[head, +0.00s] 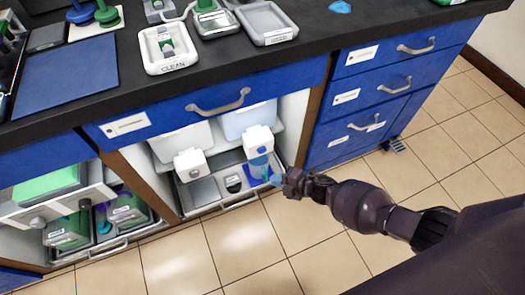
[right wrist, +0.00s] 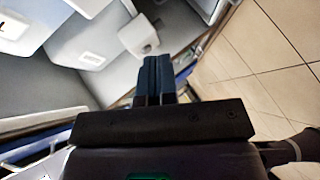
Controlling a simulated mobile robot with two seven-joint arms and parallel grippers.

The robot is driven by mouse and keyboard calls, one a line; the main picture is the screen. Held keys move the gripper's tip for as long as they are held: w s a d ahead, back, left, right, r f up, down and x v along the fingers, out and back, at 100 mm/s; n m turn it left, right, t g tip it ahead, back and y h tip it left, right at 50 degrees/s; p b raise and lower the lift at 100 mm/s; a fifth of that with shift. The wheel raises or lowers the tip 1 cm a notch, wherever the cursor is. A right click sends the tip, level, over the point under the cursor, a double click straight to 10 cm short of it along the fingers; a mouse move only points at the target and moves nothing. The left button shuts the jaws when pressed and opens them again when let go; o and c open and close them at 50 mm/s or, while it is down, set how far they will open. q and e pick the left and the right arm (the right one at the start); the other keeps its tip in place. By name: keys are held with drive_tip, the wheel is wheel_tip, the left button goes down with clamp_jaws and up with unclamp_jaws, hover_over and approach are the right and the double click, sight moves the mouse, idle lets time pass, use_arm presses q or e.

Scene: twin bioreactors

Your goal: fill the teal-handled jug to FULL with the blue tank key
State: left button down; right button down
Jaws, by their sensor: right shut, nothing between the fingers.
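Two pale tanks sit side by side in the open cabinet, each with a white tap block in front. The right tank (head: 248,119) has a bluish tint, and its tap block (head: 258,139) has something blue at its lower front, too small to make out. Below it stands a clear bluish jug (head: 259,167) with a teal part (head: 276,180) at its right, seemingly the handle. Its fill level cannot be read. My right gripper (head: 286,183) is shut and empty, just right of the teal part; contact cannot be told. In the right wrist view its fingers (right wrist: 157,75) are together. My left gripper is out of view.
The left tap block (head: 190,164) stands beside the right one. A grey drip tray (head: 206,192) lies below. A closed blue drawer (head: 215,100) is above, with blue drawers (head: 358,100) to the right. Tiled floor (head: 245,245) in front is clear.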

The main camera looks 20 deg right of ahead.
sight(260, 152)
drive_tip(key=w+b, duration=0.2)
drive_tip(key=w, duration=0.6)
drive_tip(key=shift+w+a, duration=0.15)
drive_tip(key=shift+w+b, duration=0.45)
drive_tip(key=shift+w, duration=0.4)
idle(2.8)
drive_tip(key=shift+w+r, duration=0.5)
drive_tip(key=shift+w, duration=0.1)
idle(1.9)
drive_tip(key=shift+s, duration=0.2)
drive_tip(key=shift+s+p, duration=0.3)
drive_tip(key=shift+s, duration=0.25)
drive_tip(key=shift+s+f, duration=0.35)
drive_tip(key=shift+s, duration=0.05)
